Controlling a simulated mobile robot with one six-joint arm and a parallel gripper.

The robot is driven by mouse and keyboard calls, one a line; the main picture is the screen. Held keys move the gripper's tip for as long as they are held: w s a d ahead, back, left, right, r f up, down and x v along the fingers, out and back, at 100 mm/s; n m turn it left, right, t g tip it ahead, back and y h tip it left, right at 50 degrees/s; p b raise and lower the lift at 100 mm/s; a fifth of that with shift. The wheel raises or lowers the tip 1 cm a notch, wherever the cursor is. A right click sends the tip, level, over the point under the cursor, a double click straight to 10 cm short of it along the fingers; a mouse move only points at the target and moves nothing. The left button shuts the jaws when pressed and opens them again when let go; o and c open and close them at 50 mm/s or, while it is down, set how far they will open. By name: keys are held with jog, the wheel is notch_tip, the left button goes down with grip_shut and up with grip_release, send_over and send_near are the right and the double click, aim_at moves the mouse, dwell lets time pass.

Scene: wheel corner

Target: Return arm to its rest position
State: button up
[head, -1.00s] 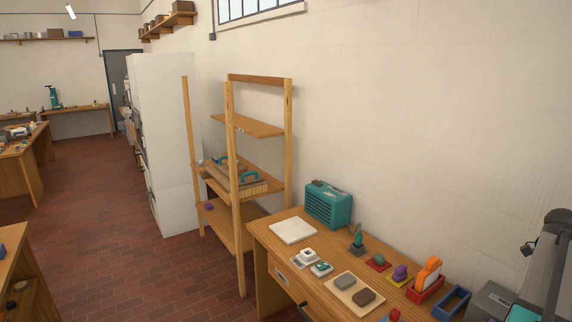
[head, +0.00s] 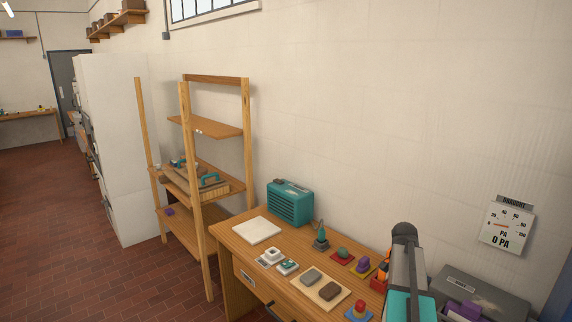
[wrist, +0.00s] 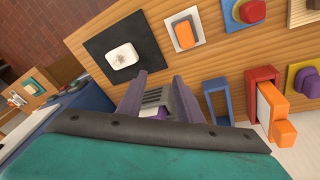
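My gripper (wrist: 160,80) shows in the wrist view with its two dull purple fingers apart. A grey slatted patch and a bit of purple show in the gap; I see nothing clearly gripped. In the head view my arm stands over the right end of the wooden workbench (head: 232,237), and I cannot make out the fingertips there. In the wrist view the bench top with its pads and holders lies beyond the fingers.
A teal slatted box (head: 290,203), a white board (head: 257,230) and several small coloured blocks stand on the bench. A red holder with an orange piece (wrist: 270,105) and a blue holder (wrist: 217,97) lie right of the fingers. A wooden shelf rack (head: 205,130) stands left; red floor is clear.

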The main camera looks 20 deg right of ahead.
jog(key=w+a+f+n+t, duration=0.1)
jog(key=w+a+f+n, duration=0.25)
jog(key=a, duration=0.45)
jog(key=w+a+f+n+y, duration=0.15)
jog(key=a+f+n, duration=0.25)
jog(key=a, duration=0.5)
jog(key=w+a+f+n+t+h, duration=0.1)
jog(key=w+a+f+n, duration=0.25)
jog(key=a, duration=0.45)
jog(key=s+a+f+n+y, duration=0.15)
jog(key=a+f+n, duration=0.3)
jog(key=a, duration=0.65)
jog(key=s+a+f+n, duration=0.3)
jog(key=a+f+n, duration=0.15)
jog(key=a, duration=0.65)
jog(key=s+f+g+b, duration=0.5)
jog(key=s+f+b, duration=0.6)
jog(key=s+f, duration=1.4)
notch_tip(320, 180, down, 4)
jog(key=shift+s+f+g+b, duration=0.1)
jog(key=shift+s+g+b, duration=0.05)
jog(key=shift+g+b, duration=0.15)
jog(key=shift+d, duration=0.2)
